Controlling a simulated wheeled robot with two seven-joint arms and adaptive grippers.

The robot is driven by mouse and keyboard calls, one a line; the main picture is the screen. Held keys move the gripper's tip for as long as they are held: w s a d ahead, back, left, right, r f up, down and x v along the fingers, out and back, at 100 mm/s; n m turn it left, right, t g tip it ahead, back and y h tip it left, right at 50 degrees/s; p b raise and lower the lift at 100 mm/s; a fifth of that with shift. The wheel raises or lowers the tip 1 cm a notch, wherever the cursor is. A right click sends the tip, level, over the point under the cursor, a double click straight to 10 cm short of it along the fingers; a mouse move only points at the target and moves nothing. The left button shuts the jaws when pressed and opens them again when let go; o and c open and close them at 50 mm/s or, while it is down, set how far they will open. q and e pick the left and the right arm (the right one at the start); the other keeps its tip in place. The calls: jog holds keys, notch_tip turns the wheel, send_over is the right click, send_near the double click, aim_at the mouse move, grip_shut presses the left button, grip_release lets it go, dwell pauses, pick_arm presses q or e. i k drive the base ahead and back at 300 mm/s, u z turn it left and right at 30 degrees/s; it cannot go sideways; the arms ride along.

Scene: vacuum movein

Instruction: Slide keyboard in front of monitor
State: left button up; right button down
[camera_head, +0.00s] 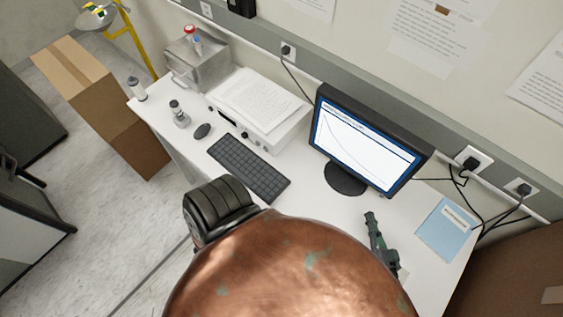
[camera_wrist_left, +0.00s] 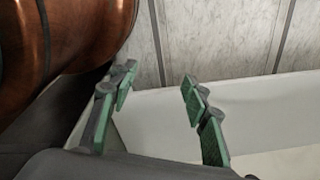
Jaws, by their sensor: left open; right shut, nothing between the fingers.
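The dark keyboard (camera_head: 248,167) lies at a slant on the white desk, left of the monitor (camera_head: 364,143) and apart from its round black base (camera_head: 346,178). The monitor screen shows a curve on white. My right gripper (camera_head: 371,218) is shut and empty over the desk, below the monitor in the head view and well to the right of the keyboard. My left gripper (camera_wrist_left: 157,88) is open and empty in the left wrist view, with a white surface and the floor behind it. I cannot make out the left gripper in the head view.
A white instrument (camera_head: 238,128) with papers on top stands behind the keyboard. A mouse (camera_head: 202,131) and a small bottle (camera_head: 179,114) are left of the keyboard. A blue booklet (camera_head: 447,229) lies at the right. Desk between keyboard and monitor base looks clear; its front is hidden.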

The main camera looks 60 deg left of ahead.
aim_at(259, 176)
jog(key=u, duration=2.4)
